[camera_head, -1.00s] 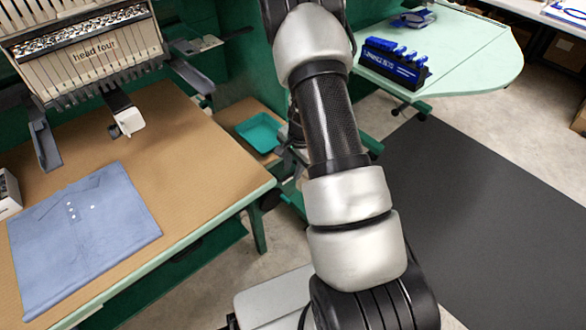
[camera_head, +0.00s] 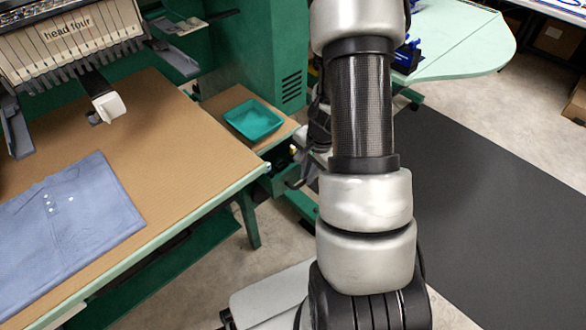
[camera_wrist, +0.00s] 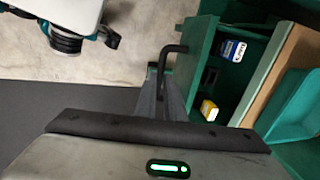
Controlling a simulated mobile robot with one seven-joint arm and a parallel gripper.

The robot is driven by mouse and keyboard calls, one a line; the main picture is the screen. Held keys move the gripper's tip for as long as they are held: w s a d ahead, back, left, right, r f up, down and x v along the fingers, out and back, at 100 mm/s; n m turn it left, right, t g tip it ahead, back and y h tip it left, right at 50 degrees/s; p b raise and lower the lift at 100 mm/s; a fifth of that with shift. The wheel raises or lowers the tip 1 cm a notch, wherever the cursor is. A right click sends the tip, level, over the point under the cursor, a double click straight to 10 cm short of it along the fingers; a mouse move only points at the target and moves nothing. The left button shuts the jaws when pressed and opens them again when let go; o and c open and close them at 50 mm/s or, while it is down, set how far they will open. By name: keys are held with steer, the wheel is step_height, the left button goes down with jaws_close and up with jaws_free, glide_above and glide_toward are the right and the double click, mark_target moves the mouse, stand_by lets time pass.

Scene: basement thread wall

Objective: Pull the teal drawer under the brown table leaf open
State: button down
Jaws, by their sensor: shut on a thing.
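The teal drawer (camera_head: 279,180) is under the brown table leaf (camera_head: 222,103) and stands partly open in the head view. In the wrist view the drawer (camera_wrist: 205,50) shows its open inside, with a blue-and-white item (camera_wrist: 233,50) and a yellow box (camera_wrist: 209,110) in it. A dark bar handle (camera_wrist: 172,48) sticks out from the drawer's front. My gripper (camera_wrist: 163,74) is shut at this handle. Its fingertips are small and dark there, so the exact contact is hard to see. In the head view my arm covers part of the gripper and the drawer front.
A teal tray (camera_head: 253,119) rests on the leaf. A larger table (camera_head: 165,140) with a folded blue shirt (camera_head: 65,215) stands at the left. A dark mat (camera_head: 480,170) covers clear floor at the right. A pale green table (camera_head: 460,40) stands behind it.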

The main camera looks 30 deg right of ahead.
steer(key=shift+s+d, duration=0.2)
steer(key=shift+s, duration=0.3)
steer(key=shift+s+d, duration=0.15)
steer(key=shift+s, duration=0.3)
steer(key=c, duration=1.8)
jaws_free()
steer(key=shift+c, duration=0.2)
steer(key=s+r+p, duration=0.1)
steer(key=r+p, duration=0.2)
steer(key=r, duration=0.5)
steer(key=s+d+r+p, duration=0.1)
steer(key=s+r+p, duration=0.1)
steer(key=r, duration=0.7)
steer(key=shift+p, duration=0.7)
